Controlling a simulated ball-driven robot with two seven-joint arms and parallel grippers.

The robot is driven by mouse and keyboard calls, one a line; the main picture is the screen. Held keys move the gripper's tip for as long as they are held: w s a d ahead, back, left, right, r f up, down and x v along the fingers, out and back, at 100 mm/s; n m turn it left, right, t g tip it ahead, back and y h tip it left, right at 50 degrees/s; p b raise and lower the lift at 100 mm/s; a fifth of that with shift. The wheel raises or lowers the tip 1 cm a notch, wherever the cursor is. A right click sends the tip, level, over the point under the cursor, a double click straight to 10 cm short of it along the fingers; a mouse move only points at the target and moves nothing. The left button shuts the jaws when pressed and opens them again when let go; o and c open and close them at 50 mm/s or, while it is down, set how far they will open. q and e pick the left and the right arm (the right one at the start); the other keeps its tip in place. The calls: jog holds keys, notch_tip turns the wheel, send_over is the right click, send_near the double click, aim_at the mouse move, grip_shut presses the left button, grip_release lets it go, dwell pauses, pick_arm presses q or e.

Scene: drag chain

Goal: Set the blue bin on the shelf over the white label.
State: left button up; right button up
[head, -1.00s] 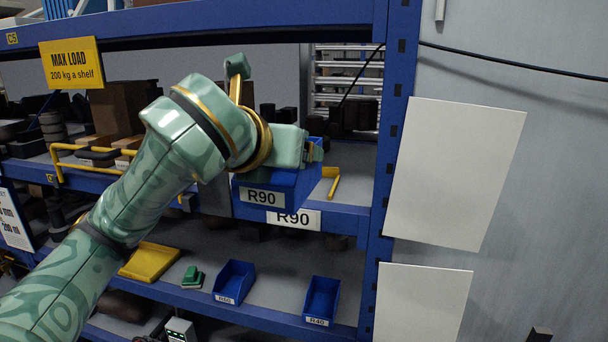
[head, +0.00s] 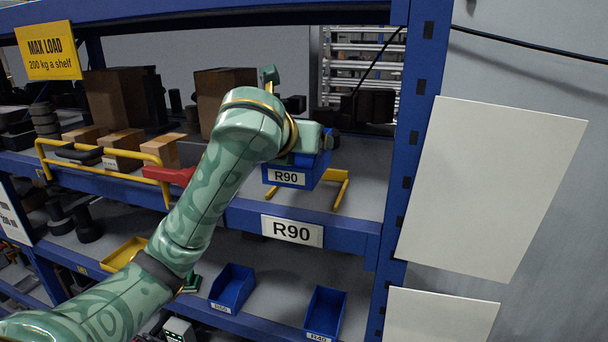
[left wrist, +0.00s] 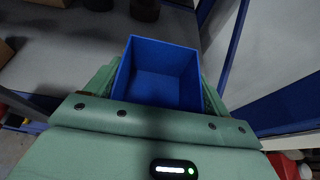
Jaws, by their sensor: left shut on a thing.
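The blue bin (head: 297,174) carries an R90 tag on its front and sits over the upper shelf, behind the shelf edge. My left gripper (head: 318,150) is shut on it; in the left wrist view the bin (left wrist: 160,75) is empty, between my two fingers. The white label (head: 292,231) reads R90 and is on the shelf's front edge, just below the bin. A yellow bracket (head: 340,188) lies on the shelf around or beside the bin. Whether the bin's underside touches the shelf I cannot tell. My right gripper is not in view.
A blue upright (head: 410,150) stands to the right of the bin. A red thing (head: 170,174), a yellow rail (head: 100,170) and cardboard boxes (head: 118,100) are to the left. Two more blue bins (head: 233,287) stand on the shelf below.

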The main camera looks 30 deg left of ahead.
aim_at(280, 176)
pick_arm(q)
jog(key=w+f, duration=0.1)
jog(key=w+a+f, duration=0.1)
jog(key=f, duration=0.1)
jog(key=w+a+f, duration=0.1)
jog(key=w+f, duration=0.1)
jog(key=shift+f, duration=0.1)
jog(key=shift+w+a+f, duration=0.1)
jog(key=shift+w+f, duration=0.05)
jog(key=shift+f, duration=0.8)
jog(key=shift+w+f, duration=0.15)
jog(key=shift+f, duration=0.8)
jog(key=o, duration=0.9)
jog(key=v, duration=1.2)
